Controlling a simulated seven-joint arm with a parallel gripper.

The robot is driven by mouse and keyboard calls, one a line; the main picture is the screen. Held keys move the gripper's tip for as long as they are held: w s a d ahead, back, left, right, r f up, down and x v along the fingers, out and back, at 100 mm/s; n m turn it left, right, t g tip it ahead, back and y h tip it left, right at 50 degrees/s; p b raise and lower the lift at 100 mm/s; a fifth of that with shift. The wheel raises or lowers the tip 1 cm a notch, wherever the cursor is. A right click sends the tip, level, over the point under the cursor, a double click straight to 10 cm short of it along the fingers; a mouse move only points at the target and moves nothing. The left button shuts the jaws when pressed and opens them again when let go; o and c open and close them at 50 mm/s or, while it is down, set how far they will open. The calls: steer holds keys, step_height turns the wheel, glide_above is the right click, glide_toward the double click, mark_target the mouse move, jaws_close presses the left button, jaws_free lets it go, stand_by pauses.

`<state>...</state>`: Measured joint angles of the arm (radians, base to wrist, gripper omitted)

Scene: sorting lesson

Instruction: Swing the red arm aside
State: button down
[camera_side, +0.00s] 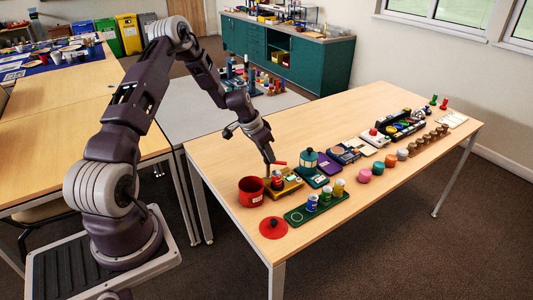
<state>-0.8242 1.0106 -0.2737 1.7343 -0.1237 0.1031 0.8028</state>
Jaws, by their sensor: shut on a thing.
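The red arm (280,163) shows as a short red bar above a yellow device (292,188) near the front left of the table. My gripper (269,167) reaches down to the device from the upper left. Its jaws are shut at the bar's left end, on the red arm as far as the small view shows. The fingertips are too small to see clearly. A dark and red part (277,181) sits on the device just below the gripper.
A red pot (251,191) stands close left of the device, with a red disc (273,228) in front. A green tray (330,206) with several small pots lies front right. A green-topped device (309,160) stands close behind right. The table's back left is clear.

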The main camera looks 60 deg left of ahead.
steer(key=n+y, duration=0.1)
steer(key=n, duration=0.3)
steer(key=shift+d+y, duration=0.15)
steer(key=shift+y, duration=0.25)
steer(key=shift+n+g+y, duration=0.5)
steer(key=shift+n+g, duration=0.2)
steer(key=shift+n, duration=1.5)
steer(key=c, duration=1.1)
jaws_free()
steer(key=v, duration=0.7)
steer(key=shift+d, duration=0.15)
steer(key=shift+w+r, duration=0.1)
